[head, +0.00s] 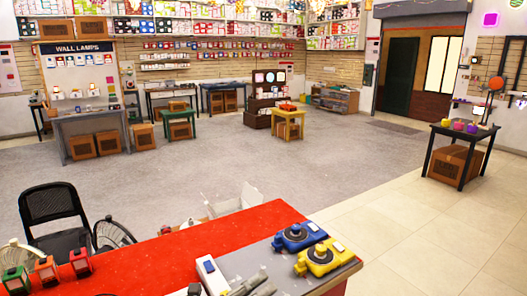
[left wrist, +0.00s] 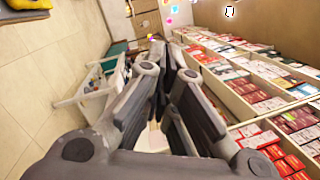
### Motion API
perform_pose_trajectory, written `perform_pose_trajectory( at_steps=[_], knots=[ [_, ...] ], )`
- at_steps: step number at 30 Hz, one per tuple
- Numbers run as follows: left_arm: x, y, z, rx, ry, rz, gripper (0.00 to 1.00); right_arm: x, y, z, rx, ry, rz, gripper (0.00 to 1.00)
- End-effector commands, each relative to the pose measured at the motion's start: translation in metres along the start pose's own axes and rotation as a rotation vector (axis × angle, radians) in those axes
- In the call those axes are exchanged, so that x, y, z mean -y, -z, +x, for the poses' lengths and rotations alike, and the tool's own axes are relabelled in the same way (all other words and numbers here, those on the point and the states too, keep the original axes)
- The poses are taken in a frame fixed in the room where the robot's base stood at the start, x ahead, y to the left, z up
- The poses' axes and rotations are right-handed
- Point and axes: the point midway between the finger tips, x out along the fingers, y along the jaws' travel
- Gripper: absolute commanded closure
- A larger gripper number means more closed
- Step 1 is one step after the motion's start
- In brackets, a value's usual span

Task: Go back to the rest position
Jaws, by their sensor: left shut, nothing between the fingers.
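In the left wrist view my left gripper (left wrist: 168,62) is shut, its two dark grey fingers drawn together with nothing between them. In the head view part of what looks like my left gripper (head: 256,282) shows at the bottom edge, above or at the grey part of the red counter (head: 180,248); whether it touches the counter I cannot tell. My right gripper is not in view.
On the counter, a blue device (head: 299,237) and a yellow device (head: 321,258) stand at the right, and red and green lanterns (head: 46,268) at the left. A black chair (head: 53,213) stands behind. Long trays of boxes (left wrist: 262,90) lie close right in the wrist view. The grey floor beyond is open.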

Motion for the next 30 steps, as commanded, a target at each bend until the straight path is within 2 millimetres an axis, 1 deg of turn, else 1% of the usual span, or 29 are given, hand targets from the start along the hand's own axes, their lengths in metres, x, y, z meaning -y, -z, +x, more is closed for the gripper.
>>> perform_pose_trajectory(
  at_steps=[1,2,4,7,8,9,11,12,14,15,17,18,20,21,23,24,26,30],
  knots=[
    [0.003,-0.011,-0.005,0.099,0.003,-0.103,1.00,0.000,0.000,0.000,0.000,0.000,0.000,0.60],
    [0.003,-0.019,-0.009,0.161,0.003,-0.165,1.00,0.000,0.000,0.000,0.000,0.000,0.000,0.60],
    [-0.001,-0.038,-0.022,0.305,-0.009,-0.308,1.00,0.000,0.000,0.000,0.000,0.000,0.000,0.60],
    [-0.017,-0.059,-0.050,0.506,-0.045,-0.517,1.00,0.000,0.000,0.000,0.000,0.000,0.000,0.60],
    [-0.024,-0.063,-0.059,0.564,-0.061,-0.580,1.00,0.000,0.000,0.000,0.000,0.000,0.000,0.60],
    [-0.034,-0.067,-0.073,0.642,-0.083,-0.662,1.00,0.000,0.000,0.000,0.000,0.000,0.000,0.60],
    [-0.051,-0.069,-0.096,0.755,-0.125,-0.786,1.00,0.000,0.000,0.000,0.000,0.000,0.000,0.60],
    [-0.062,-0.068,-0.112,0.829,-0.155,-0.868,1.00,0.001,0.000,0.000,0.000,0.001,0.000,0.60],
    [-0.080,-0.062,-0.138,0.939,-0.209,-0.989,1.00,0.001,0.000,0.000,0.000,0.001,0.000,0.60],
    [-0.092,-0.055,-0.156,1.009,-0.249,-1.068,1.00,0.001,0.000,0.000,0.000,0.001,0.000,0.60],
    [-0.107,-0.040,-0.182,1.112,-0.312,-1.186,1.00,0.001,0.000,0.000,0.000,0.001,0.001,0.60],
    [-0.117,-0.028,-0.200,1.178,-0.361,-1.261,1.00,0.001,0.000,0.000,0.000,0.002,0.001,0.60],
    [-0.129,-0.007,-0.226,1.272,-0.435,-1.370,1.00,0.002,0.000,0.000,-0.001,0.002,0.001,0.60],
    [-0.134,0.008,-0.242,1.328,-0.484,-1.434,1.00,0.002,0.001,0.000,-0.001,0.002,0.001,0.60],
    [-0.139,0.030,-0.264,1.402,-0.558,-1.522,1.00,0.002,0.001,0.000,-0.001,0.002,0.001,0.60],
    [-0.140,0.045,-0.276,1.445,-0.603,-1.574,1.00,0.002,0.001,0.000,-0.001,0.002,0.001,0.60],
    [-0.141,0.066,-0.293,1.502,-0.673,-1.641,1.00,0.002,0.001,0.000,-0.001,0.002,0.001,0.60],
    [-0.134,0.111,-0.327,1.612,-0.822,-1.776,1.00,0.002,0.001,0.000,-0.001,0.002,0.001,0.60]
  ],
)
